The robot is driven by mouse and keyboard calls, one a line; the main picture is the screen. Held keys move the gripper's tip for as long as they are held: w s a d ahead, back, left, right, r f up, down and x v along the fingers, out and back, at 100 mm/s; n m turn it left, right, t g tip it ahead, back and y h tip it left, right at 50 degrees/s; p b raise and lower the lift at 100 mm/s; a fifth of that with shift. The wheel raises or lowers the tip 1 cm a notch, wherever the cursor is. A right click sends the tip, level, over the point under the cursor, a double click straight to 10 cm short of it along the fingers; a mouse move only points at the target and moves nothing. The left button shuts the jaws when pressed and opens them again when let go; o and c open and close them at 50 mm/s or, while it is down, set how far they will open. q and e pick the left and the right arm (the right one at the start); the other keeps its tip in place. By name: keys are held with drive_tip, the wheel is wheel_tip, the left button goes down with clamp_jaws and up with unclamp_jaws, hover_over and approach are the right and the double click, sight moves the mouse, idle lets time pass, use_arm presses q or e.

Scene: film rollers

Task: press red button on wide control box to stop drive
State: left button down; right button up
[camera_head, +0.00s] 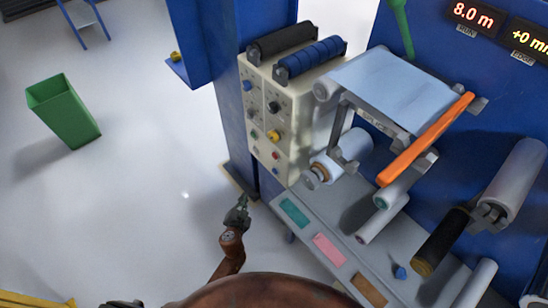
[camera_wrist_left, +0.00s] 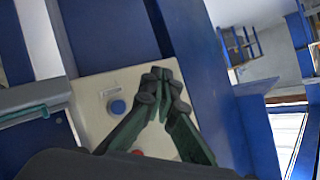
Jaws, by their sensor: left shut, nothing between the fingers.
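A cream control box (camera_head: 284,136) with knobs and buttons on its front stands against the blue machine column. A small red button (camera_head: 276,155) sits low on its right-hand part, with a blue one (camera_head: 276,170) just below. My left gripper (camera_head: 243,199) is shut and empty, below and left of the box and apart from it in the head view. In the left wrist view the shut fingers (camera_wrist_left: 160,76) cross in front of a cream panel (camera_wrist_left: 88,92). A blue button (camera_wrist_left: 117,106) and a partly hidden red one (camera_wrist_left: 136,152) show there. My right gripper is out of view.
A grey bench (camera_head: 325,222) with coloured pads lies right of my left gripper. Rollers and an orange bar (camera_head: 427,138) stand above it. Black and blue rollers (camera_head: 310,57) top the box. A green bin (camera_head: 64,112) stands on open floor at left.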

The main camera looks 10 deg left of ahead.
sight(275, 156)
use_arm(q)
drive_tip(key=w+d+r+t, duration=0.1)
drive_tip(key=w+r, duration=0.1)
drive_tip(key=r, duration=0.5)
drive_tip(key=w+d+r+t, duration=0.1)
drive_tip(key=w+r+t, duration=0.1)
drive_tip(key=r, duration=0.5)
drive_tip(key=shift+w+d, duration=0.3)
drive_tip(key=shift+d, duration=0.1)
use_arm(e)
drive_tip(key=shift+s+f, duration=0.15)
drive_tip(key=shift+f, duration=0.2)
use_arm(q)
drive_tip(key=w+d+b, duration=0.1)
drive_tip(key=w+d, duration=0.4)
drive_tip(key=w, duration=0.2)
drive_tip(key=shift+d+b, duration=0.15)
drive_tip(key=shift+b, duration=0.2)
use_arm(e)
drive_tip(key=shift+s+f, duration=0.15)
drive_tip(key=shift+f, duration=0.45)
use_arm(q)
drive_tip(key=shift+f, duration=0.1)
drive_tip(key=shift+w+d+b, duration=0.3)
drive_tip(key=shift+b, duration=0.05)
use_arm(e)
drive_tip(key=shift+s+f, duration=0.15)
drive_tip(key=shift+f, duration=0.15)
